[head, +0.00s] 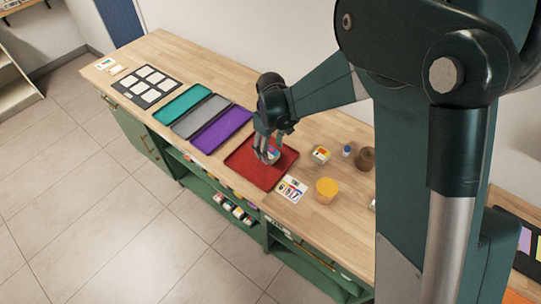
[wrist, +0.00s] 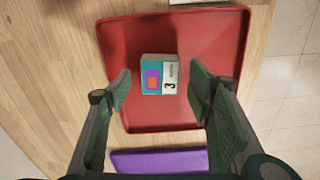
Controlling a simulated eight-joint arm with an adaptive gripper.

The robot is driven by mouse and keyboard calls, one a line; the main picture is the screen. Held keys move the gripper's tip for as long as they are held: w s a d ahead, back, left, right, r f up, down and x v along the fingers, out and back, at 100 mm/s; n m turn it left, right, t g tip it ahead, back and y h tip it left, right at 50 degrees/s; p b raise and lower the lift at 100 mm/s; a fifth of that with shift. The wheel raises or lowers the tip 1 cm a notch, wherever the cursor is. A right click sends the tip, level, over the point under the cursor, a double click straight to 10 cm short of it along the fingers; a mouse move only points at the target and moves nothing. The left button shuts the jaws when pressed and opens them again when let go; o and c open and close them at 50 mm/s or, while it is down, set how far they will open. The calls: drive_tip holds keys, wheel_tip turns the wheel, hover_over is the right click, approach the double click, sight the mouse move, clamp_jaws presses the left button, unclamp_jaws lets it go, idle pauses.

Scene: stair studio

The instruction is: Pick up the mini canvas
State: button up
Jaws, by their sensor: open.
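The mini canvas appears to be the small block (wrist: 158,74) with a teal, purple and orange picture and a white strip marked 3. It lies on the red tray (wrist: 205,30), near its middle. In the head view the block (head: 273,154) is partly hidden by my fingers. My gripper (wrist: 160,90) is open, its two fingers apart to the left and right of the block in the wrist view, with a gap on each side. In the head view my gripper (head: 267,152) points down over the red tray (head: 258,175).
Teal (head: 183,103), grey (head: 198,115) and purple (head: 222,130) trays lie left of the red one. A printed card (head: 291,189), yellow-orange tub (head: 326,191), small box (head: 321,155), blue jar (head: 347,151) and brown pot (head: 366,158) stand to the right.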

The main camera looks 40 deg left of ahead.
drive_tip(key=shift+f, duration=1.35)
drive_tip(key=c, duration=1)
